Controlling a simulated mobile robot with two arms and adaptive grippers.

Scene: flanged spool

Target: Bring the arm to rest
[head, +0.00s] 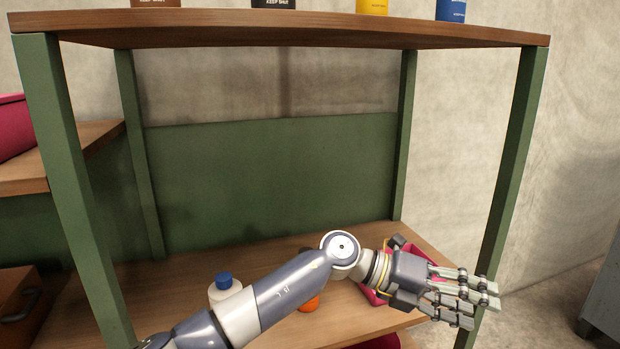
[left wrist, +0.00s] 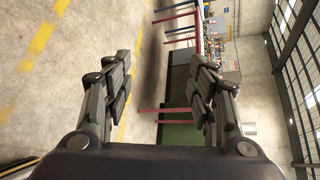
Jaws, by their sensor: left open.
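My left arm reaches in from the bottom left across the front of the lower shelf board (head: 190,262). My left gripper (head: 482,303) is at the lower right, in front of a pink bin (head: 432,262) and the right front post (head: 510,170). Its fingers are apart with nothing between them. In the left wrist view the two sets of fingers of the same gripper (left wrist: 160,72) stand wide apart, with floor and distant racks beyond. My arm and gripper hide much of the bin. My right gripper is in neither view.
A white bottle with a blue cap (head: 224,288) and an orange item (head: 311,303), partly hidden, stand on the lower board behind my arm. The upper board (head: 300,28) holds several containers. A brown case (head: 18,305) sits at left.

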